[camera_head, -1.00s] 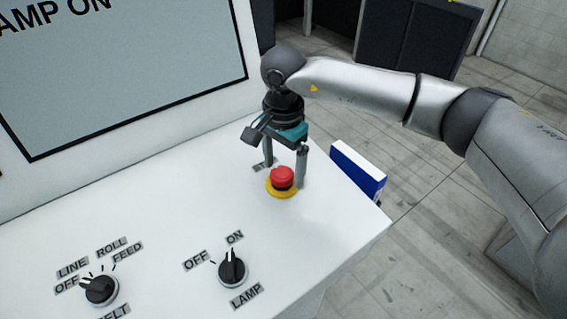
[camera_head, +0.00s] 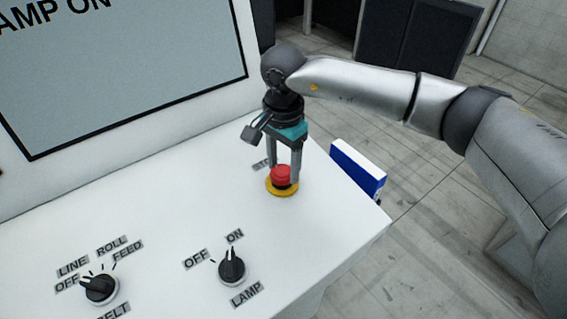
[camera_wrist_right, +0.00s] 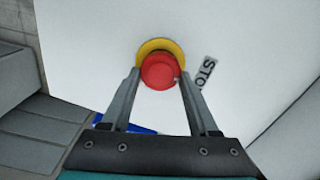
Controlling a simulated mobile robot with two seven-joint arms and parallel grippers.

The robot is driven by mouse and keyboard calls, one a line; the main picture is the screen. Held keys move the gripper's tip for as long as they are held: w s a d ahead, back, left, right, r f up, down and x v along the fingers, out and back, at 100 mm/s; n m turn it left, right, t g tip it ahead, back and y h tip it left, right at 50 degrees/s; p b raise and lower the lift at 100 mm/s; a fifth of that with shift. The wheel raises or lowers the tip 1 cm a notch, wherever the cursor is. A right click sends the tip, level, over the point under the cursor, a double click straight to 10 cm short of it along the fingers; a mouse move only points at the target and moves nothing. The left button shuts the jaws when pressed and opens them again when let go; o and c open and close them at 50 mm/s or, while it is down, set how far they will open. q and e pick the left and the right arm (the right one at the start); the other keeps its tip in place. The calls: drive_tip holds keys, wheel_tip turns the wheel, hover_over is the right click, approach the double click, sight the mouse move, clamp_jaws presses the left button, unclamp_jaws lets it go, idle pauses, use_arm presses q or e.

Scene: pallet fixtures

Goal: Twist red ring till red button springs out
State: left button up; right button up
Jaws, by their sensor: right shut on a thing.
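The red button (camera_head: 281,175) with its red ring stands on a yellow base (camera_head: 283,190) on the white panel, near the panel's right end. My right gripper (camera_head: 283,178) points down over it, with one finger on either side, shut on the red button head. The right wrist view also shows the red head (camera_wrist_right: 159,71) between the two fingertips, with the yellow base (camera_wrist_right: 158,48) behind it. Ring and button cannot be told apart at this size. My left gripper is not in view.
The white panel (camera_head: 190,200) carries a lamp knob (camera_head: 232,267) and a belt knob (camera_head: 100,289) in front and to the left. A screen (camera_head: 120,70) rises behind. A blue and white box (camera_head: 358,170) is beyond the panel's right edge.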

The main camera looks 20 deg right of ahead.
drive_tip(key=shift+m+b, duration=0.95)
drive_tip(key=shift+m, duration=0.35)
drive_tip(key=shift+s+m+b, duration=0.15)
drive_tip(key=shift+m+b, duration=0.65)
drive_tip(key=shift+m, duration=0.7)
drive_tip(key=o, duration=1.4)
wheel_tip(320, 180, up, 15)
drive_tip(key=shift+r+b, duration=0.15)
drive_tip(key=shift+b, duration=0.4)
